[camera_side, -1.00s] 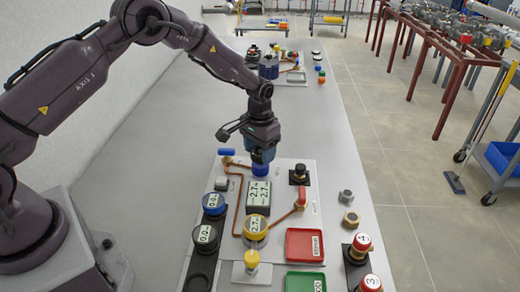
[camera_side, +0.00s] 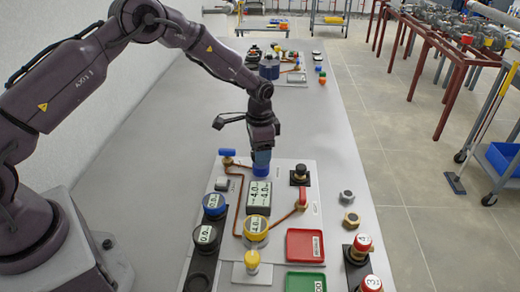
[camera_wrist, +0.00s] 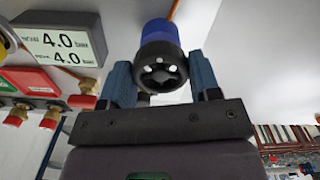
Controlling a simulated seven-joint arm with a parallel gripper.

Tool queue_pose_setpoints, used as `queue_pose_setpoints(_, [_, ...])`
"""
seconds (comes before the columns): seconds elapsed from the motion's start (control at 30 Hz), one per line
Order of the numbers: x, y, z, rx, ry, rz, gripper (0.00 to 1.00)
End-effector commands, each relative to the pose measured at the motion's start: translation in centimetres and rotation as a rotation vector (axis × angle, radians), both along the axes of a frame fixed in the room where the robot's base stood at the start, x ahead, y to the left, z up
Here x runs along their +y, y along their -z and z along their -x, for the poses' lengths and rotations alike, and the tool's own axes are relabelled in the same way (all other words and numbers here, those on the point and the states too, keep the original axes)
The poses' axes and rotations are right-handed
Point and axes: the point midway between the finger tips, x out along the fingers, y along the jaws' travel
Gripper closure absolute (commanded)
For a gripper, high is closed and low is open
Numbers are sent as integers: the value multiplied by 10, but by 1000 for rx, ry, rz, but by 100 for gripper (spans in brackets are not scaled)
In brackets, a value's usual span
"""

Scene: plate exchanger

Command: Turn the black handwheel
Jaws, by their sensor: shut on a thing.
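The black handwheel (camera_wrist: 161,72) shows in the wrist view, a dark ribbed ring with an openwork face, on the end of a blue cylindrical body (camera_wrist: 158,32). My gripper (camera_wrist: 161,82) is shut on the handwheel, with one blue finger on each side of it. In the side view my gripper (camera_side: 262,158) points down over the blue body (camera_side: 261,171) at the back of the panel, and the fingers hide the wheel there. A display (camera_side: 258,194) beside it reads 4.0 on both lines; it also shows in the wrist view (camera_wrist: 62,43).
A blue-handled valve (camera_side: 227,154) stands left of my gripper and a black knob (camera_side: 299,173) right of it. Gauges, copper pipe, and red (camera_side: 305,245) and green trays lie nearer.

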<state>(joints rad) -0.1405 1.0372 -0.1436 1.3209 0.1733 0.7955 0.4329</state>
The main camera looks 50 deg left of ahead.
Motion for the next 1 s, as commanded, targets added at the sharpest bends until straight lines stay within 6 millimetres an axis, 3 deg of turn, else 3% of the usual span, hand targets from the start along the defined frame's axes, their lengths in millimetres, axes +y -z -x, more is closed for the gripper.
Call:
queue_pose_setpoints(0.33, [0, -1, 0, 1, 2, 0, 67])
queue_pose_setpoints(0.37, [0, -1, 0, 1, 2, 0, 39])
queue_pose_setpoints(0.47, [0, -1, 0, 1, 2, 0, 18])
queue_pose_setpoints(0.77, [0, -2, 0, 0, 1, 0, 18])
queue_pose_setpoints(1.0, [0, -34, -1, -4, 1, 0, 18])
